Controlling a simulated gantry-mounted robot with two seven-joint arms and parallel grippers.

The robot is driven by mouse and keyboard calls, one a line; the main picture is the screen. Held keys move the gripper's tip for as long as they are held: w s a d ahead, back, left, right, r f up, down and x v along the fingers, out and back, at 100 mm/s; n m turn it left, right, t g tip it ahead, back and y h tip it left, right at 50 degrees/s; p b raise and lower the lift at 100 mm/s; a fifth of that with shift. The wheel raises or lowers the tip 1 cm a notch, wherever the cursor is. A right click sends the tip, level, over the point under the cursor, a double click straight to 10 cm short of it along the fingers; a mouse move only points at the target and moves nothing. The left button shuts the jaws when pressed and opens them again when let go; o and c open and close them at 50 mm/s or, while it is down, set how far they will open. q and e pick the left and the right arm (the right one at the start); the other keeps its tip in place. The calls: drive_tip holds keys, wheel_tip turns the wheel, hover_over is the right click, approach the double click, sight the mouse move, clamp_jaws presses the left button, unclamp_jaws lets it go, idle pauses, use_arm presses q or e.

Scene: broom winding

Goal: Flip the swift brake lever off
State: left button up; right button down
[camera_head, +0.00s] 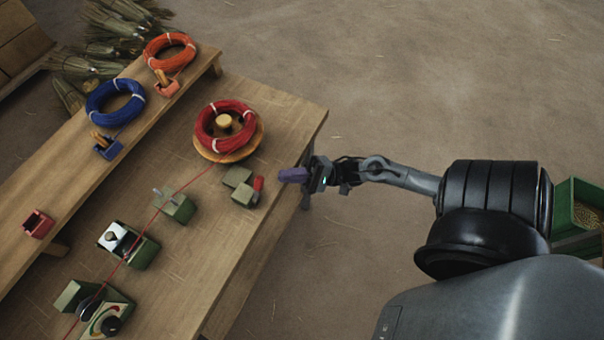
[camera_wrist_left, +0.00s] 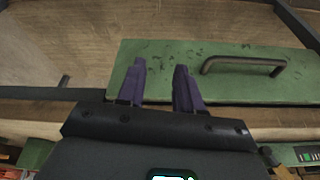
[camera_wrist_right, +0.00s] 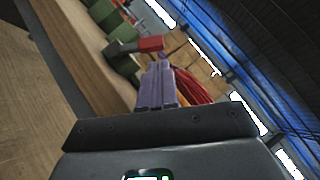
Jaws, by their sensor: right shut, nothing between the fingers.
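The red brake lever (camera_head: 258,184) sits on the green brake block (camera_head: 244,195) at the table's right side, near the swift (camera_head: 252,146) that carries a red wire coil (camera_head: 204,130). The lever also shows in the right wrist view (camera_wrist_right: 150,44), just beyond the fingertips. My right gripper (camera_head: 284,175) is shut and empty, to the right of the lever and apart from it, at the table's edge. It also shows in the right wrist view (camera_wrist_right: 163,62). My left gripper (camera_wrist_left: 160,75) is open and empty in its wrist view, in front of a green panel; the head view does not show it.
A red wire runs from the coil past a green block with a peg (camera_head: 175,206), a block with a black roller (camera_head: 130,244) and a dial unit (camera_head: 104,315). Blue (camera_head: 99,112) and orange (camera_head: 159,43) coils stand on the raised shelf. The green panel has a handle (camera_wrist_left: 245,64).

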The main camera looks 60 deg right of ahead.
sight(259, 177)
drive_tip(key=shift+x, duration=1.95)
